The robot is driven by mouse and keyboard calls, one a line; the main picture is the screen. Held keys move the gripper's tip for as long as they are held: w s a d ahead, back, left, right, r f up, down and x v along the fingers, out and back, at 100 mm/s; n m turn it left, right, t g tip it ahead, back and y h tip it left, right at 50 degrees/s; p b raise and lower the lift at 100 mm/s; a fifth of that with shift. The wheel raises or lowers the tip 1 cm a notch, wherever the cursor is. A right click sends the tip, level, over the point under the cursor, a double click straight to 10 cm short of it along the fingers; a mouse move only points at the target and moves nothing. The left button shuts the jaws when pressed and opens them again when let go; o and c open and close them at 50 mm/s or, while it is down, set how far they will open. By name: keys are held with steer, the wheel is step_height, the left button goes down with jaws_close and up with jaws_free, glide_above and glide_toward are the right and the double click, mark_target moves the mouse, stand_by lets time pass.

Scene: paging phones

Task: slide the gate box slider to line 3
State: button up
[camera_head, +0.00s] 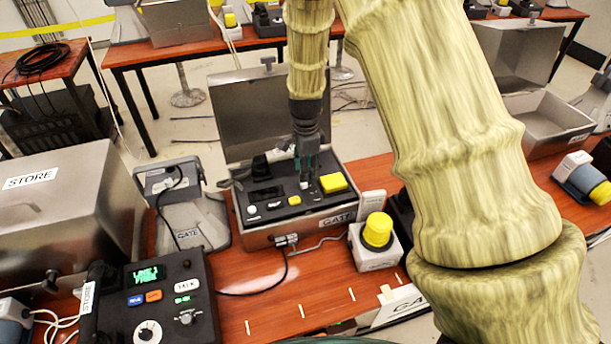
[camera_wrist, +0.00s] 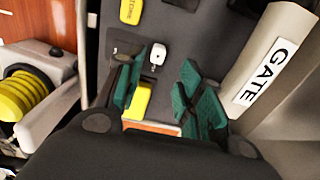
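The gate box (camera_head: 283,237) is an open metal case with a dark panel and a GATE label, in the middle of the head view. Its label (camera_wrist: 262,68) also shows at the right of the wrist view. A small white knob (camera_wrist: 157,55), which looks like the slider, stands on the dark panel in the wrist view. My gripper (camera_head: 306,180) points down over the panel. In the wrist view its green fingers (camera_wrist: 163,88) are apart with nothing between them. The knob appears just beyond the fingertips; contact cannot be told. The line marks are not readable.
A yellow block (camera_head: 333,182) is on the panel right of my gripper. The raised lid (camera_head: 240,110) stands behind. A yellow-topped button box (camera_head: 377,231) is at the right. A phone console (camera_head: 165,300) and STORE box (camera_head: 60,205) are at left.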

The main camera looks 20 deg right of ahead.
step_height(320, 180, up, 8)
stand_by(0.4)
steer(key=shift+f, duration=0.1)
